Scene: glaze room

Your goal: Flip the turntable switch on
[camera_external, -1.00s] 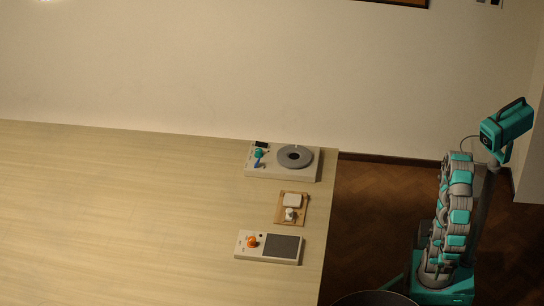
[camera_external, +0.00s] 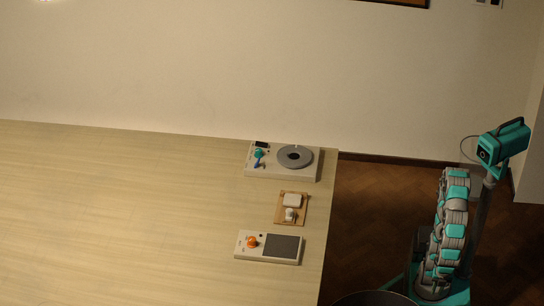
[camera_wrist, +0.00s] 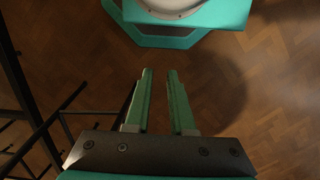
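The turntable (camera_external: 309,173) is a pale box with a round grey platter (camera_external: 294,156), at the far right corner of the table. On its left part are a teal knob (camera_external: 259,153) and a small blue lever (camera_external: 257,164); which one is the switch, and its position, are too small to tell. My gripper (camera_wrist: 159,71) shows in the wrist view with its two green fingers apart and nothing between them. It points over the wooden floor, away from the turntable. In the external view my arm is folded upright right of the table, and the fingers cannot be made out.
A wooden board (camera_external: 281,217) with white pieces lies in front of the turntable. Nearer is a pale box with an orange knob (camera_external: 252,242) and a dark panel (camera_external: 283,246). The table's (camera_external: 120,220) left part is bare. Floor (camera_external: 370,210) separates its right edge from me.

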